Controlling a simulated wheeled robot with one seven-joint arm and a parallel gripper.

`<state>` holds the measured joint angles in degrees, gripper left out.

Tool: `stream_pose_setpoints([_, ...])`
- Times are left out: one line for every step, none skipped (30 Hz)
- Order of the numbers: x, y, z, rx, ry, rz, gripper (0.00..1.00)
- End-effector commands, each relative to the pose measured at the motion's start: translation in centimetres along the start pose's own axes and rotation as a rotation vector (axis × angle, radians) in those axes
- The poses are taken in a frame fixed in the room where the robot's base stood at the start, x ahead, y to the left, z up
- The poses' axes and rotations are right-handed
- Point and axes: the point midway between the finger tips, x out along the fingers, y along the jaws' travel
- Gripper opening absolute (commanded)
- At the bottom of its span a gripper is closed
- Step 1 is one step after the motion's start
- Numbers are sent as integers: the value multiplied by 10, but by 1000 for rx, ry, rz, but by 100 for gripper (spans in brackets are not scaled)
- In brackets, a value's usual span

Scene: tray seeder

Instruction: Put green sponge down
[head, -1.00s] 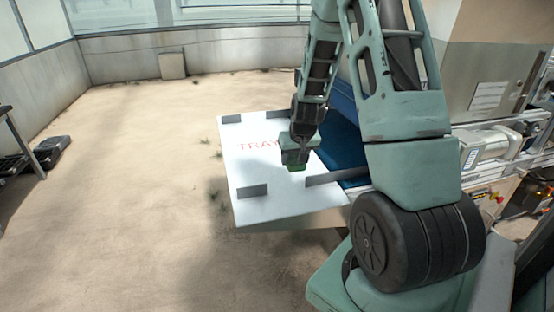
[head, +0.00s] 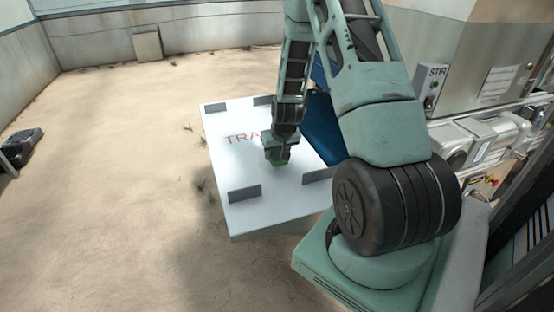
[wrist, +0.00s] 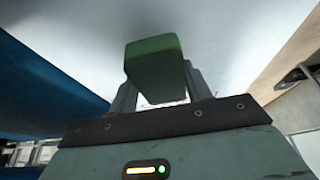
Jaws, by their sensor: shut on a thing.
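The green sponge (wrist: 155,62) is between the fingers of my gripper (wrist: 165,92) in the wrist view. My gripper is shut on it. In the head view, a little of the sponge (head: 278,162) shows at the tips of my gripper (head: 279,156), over the white tray board (head: 262,208). The board has red lettering, partly hidden by my arm. I cannot tell whether the sponge touches the board.
Dark grey blocks stand near the board's corners, one at the front left (head: 245,194) and one at the front right (head: 318,175). A blue panel (head: 322,130) lies just right of the board. Machinery with a STIR box (head: 431,84) is farther right.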

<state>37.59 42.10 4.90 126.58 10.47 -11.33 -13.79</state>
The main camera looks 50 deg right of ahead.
Motion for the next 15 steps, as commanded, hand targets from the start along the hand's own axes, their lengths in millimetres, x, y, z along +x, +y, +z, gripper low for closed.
stream_pose_setpoints([8,0,5,2,-6,-1,27])
stream_pose_setpoints([12,0,6,2,-5,-1,27])
stream_pose_setpoints([17,0,8,2,-5,0,27])
stream_pose_setpoints([20,0,10,2,-5,0,27])
stream_pose_setpoints([23,0,11,1,-4,0,27])
stream_pose_setpoints([26,0,12,1,-4,0,27])
stream_pose_setpoints([28,0,13,1,-3,0,27])
stream_pose_setpoints([29,0,13,0,-3,0,27])
stream_pose_setpoints([30,0,13,0,-2,0,27])
stream_pose_setpoints([30,0,13,0,-1,0,27])
stream_pose_setpoints([30,0,13,0,-1,0,27])
stream_pose_setpoints([30,0,13,0,-1,0,27])
stream_pose_setpoints([30,0,13,0,-1,0,27])
stream_pose_setpoints([30,0,13,0,-1,0,27])
stream_pose_setpoints([30,0,13,0,-1,0,27])
